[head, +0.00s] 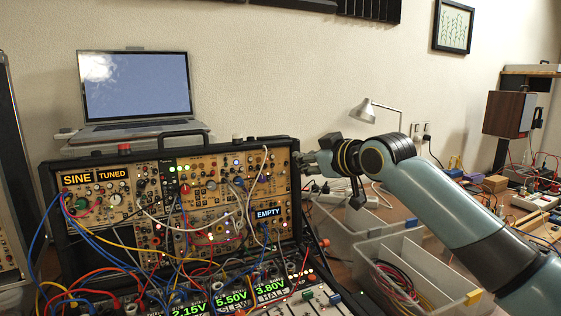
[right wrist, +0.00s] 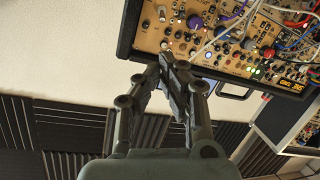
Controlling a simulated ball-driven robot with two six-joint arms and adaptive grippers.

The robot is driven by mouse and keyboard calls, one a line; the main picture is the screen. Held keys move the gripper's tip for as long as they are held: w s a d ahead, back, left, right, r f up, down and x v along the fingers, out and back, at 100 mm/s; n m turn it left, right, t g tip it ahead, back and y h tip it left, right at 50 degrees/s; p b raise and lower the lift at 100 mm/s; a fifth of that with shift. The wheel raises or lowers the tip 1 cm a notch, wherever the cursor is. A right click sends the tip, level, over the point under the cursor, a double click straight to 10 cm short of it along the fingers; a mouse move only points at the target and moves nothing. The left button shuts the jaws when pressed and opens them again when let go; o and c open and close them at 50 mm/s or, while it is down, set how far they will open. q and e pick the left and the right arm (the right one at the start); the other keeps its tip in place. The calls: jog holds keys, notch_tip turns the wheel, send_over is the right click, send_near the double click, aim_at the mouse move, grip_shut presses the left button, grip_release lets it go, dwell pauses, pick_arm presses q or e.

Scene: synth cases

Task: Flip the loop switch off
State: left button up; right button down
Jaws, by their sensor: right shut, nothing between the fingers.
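A black synth case (head: 297,185) holds rows of tan panels with knobs, lit lights and patch cables. It also shows, turned, in the right wrist view (right wrist: 128,28). The loop switch is too small to tell apart from the other controls. My right gripper (head: 303,160) is at the upper right edge of the case, its fingers pointing left toward the panel. In the right wrist view my gripper (right wrist: 167,60) is shut and empty, its tips overlapping the case edge; whether they touch it I cannot tell. My left gripper is not in view.
Blue, red, yellow and white cables hang across the panels. A lower unit (head: 225,308) shows voltage readouts. A laptop (head: 135,88) stands behind. A clear bin (head: 440,270) with cables sits under my right arm. A lamp (head: 365,110) stands behind it.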

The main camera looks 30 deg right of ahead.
aim_at(276, 161)
jog(key=x, duration=0.8)
jog(key=shift+w+f, duration=0.2)
jog(key=shift+w, duration=0.15)
jog(key=shift+w+a+f, duration=0.1)
jog(key=shift+w+f, duration=0.1)
jog(key=shift+w, duration=0.45)
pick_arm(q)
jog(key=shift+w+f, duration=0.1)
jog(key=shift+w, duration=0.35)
